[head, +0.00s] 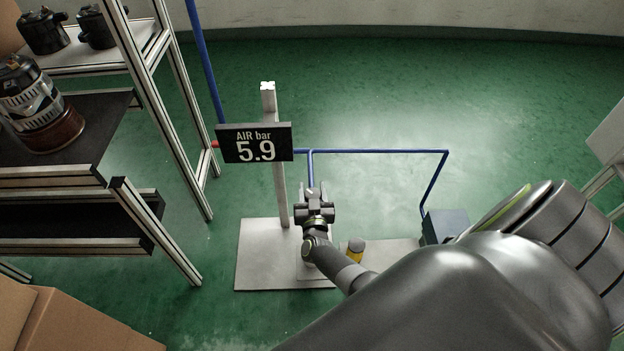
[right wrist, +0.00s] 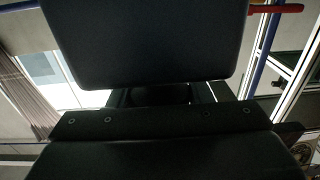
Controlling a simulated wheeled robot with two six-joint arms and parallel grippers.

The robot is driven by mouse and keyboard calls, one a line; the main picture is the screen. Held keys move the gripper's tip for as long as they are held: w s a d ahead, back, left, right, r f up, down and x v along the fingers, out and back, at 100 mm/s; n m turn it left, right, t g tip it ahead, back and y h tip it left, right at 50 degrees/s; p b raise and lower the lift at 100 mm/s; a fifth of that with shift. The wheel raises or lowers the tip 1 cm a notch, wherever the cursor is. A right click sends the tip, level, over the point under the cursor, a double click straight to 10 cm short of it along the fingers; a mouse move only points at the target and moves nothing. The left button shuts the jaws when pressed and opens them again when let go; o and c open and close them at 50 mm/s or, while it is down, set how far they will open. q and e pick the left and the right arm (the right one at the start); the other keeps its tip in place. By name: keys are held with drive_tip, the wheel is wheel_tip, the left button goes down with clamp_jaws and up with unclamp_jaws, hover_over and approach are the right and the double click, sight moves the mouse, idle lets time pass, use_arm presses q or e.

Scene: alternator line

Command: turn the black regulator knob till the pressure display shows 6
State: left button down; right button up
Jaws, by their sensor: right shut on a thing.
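The pressure display (head: 254,144) is a black sign on a pale post, reading "AIR bar 5.9" in white. My right gripper (head: 315,196) is at the end of the blue air pipe, right of the post, and is shut on the black regulator knob. The knob is mostly hidden by the gripper in the head view. In the right wrist view, the dark fingers (right wrist: 160,97) fill the middle, with a dark part between them that I cannot clearly make out. My left gripper is not in view.
The pale base plate (head: 262,262) stands on the green floor. A yellow-and-grey part (head: 355,249) is close right of my wrist. A blue pipe (head: 380,151) runs right to a dark box (head: 446,225). A shelf rack (head: 150,75) stands left, with cardboard boxes (head: 70,322) below.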

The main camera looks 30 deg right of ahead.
drive_tip(key=shift+s+f, duration=0.15)
drive_tip(key=shift+f, duration=0.1)
drive_tip(key=o, duration=1)
drive_tip(key=shift+r, duration=0.2)
drive_tip(key=shift+s+a, duration=0.1)
drive_tip(key=shift+a, duration=0.05)
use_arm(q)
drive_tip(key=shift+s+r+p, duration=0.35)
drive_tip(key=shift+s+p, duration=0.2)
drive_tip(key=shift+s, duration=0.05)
use_arm(e)
drive_tip(key=v, duration=1.7)
